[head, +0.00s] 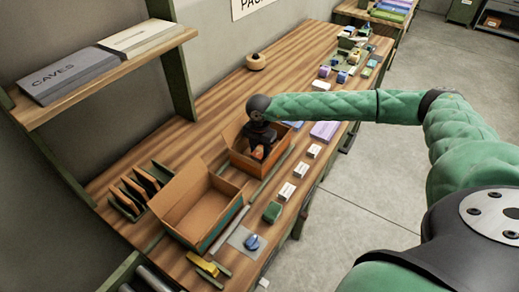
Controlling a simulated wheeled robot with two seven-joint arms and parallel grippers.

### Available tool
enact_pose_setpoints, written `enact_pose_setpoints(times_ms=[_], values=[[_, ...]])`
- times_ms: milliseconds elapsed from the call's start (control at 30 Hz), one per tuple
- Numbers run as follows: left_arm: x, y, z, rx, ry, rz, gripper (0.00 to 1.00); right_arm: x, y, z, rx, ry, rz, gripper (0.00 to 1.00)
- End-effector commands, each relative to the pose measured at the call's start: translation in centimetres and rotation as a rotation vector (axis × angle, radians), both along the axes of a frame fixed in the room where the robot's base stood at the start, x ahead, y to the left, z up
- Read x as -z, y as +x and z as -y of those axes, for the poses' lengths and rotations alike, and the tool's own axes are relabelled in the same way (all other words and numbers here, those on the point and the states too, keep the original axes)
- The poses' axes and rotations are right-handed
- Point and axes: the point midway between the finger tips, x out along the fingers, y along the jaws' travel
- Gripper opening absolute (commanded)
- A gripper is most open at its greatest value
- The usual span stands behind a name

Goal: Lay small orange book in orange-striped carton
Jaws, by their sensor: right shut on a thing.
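The orange-striped carton (243,163) stands open on the wooden bench, in the middle of the head view. My right gripper (260,143) reaches down into this carton from above. It is shut on the small orange book (258,153), of which only a small orange part shows below the dark fingers. The book is within the carton's opening; I cannot tell whether it touches the bottom. My left gripper is not in view.
A larger open carton with a teal stripe (213,235) stands in front, apparently empty. A rack of brown items (135,193) is at left. White labelled blocks (287,191) line the right edge. A round wooden object (256,62) stands behind, with bare bench around it.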

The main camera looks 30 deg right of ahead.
Motion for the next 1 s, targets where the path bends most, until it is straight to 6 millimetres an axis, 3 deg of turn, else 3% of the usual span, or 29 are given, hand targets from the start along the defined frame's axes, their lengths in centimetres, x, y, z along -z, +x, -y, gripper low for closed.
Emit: enact_pose_setpoints(times_ms=[233,267,367,667,1000], values=[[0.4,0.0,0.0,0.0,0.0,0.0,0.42,0.5,0.0,0.0,0.0,0.0,0.0,0.18],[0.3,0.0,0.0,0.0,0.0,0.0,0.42,0.4,0.0,0.0,0.0,0.0,0.0,0.46],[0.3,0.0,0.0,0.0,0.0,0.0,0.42,0.4,0.0,0.0,0.0,0.0,0.0,0.66],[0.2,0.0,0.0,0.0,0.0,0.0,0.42,0.2,0.0,0.0,0.0,0.0,0.0,0.66],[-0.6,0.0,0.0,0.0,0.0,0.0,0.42,-2.4,0.0,0.0,0.0,0.0,0.001,0.66]])
